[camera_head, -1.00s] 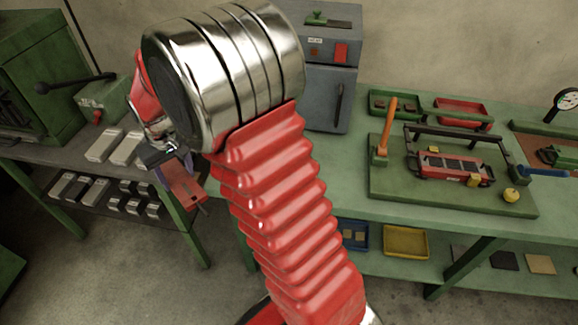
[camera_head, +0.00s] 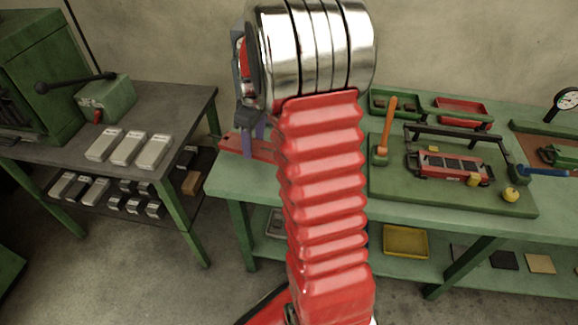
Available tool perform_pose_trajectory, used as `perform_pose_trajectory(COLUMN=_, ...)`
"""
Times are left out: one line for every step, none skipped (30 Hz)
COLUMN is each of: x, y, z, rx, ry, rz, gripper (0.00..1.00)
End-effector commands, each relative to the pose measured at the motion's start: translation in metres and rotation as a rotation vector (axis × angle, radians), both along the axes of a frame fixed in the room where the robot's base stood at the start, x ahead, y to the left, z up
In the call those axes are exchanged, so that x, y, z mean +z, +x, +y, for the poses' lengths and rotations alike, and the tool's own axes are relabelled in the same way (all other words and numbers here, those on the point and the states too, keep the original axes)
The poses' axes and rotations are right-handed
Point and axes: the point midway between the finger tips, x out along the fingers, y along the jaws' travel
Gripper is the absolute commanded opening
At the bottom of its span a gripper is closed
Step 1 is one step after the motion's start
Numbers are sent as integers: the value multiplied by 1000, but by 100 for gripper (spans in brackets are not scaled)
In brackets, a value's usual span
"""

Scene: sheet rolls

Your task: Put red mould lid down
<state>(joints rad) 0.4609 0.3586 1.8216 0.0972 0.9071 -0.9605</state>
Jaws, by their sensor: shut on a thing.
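The red mould lid (camera_head: 234,145) is a flat red plate at the left end of the green bench. It is partly hidden behind my arm. My gripper (camera_head: 250,132) is shut on the lid from above; only its grey and purple parts show left of my arm. I cannot tell whether the lid touches the bench top or hangs just over it. A red mould-like block with dark compartments (camera_head: 450,168) lies on a green board at the right, apart from the lid.
The green bench (camera_head: 345,203) has a bare strip along its front. An orange-handled tool (camera_head: 387,125), red tray (camera_head: 462,110) and yellow knob (camera_head: 511,194) are at the right. A grey table (camera_head: 190,112) with metal blocks (camera_head: 128,148) stands left, across a gap.

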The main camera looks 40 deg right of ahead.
Motion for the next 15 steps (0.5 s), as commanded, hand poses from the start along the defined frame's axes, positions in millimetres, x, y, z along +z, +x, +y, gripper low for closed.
perform_pose_trajectory(x=2, y=-7, z=-15, rx=16, ry=1, rz=-4, gripper=2)
perform_pose_trajectory(x=3, y=-11, z=-23, rx=33, ry=3, rz=-4, gripper=2)
perform_pose_trajectory(x=4, y=-16, z=-33, rx=56, ry=5, rz=-6, gripper=2)
perform_pose_trajectory(x=4, y=-21, z=-40, rx=72, ry=5, rz=-8, gripper=2)
perform_pose_trajectory(x=5, y=-25, z=-47, rx=89, ry=5, rz=-9, gripper=2)
perform_pose_trajectory(x=6, y=-30, z=-57, rx=110, ry=6, rz=-12, gripper=2)
perform_pose_trajectory(x=6, y=-34, z=-62, rx=126, ry=6, rz=-13, gripper=2)
perform_pose_trajectory(x=7, y=-38, z=-68, rx=139, ry=8, rz=-15, gripper=2)
perform_pose_trajectory(x=7, y=-42, z=-75, rx=157, ry=9, rz=-17, gripper=2)
perform_pose_trajectory(x=8, y=-45, z=-79, rx=168, ry=10, rz=-18, gripper=2)
perform_pose_trajectory(x=8, y=-48, z=-82, rx=179, ry=10, rz=-20, gripper=2)
perform_pose_trajectory(x=9, y=-50, z=-86, rx=190, ry=11, rz=-22, gripper=2)
perform_pose_trajectory(x=9, y=-52, z=-89, rx=196, ry=11, rz=-23, gripper=2)
perform_pose_trajectory(x=9, y=-53, z=-91, rx=203, ry=11, rz=-23, gripper=2)
perform_pose_trajectory(x=9, y=-54, z=-92, rx=208, ry=11, rz=-24, gripper=2)
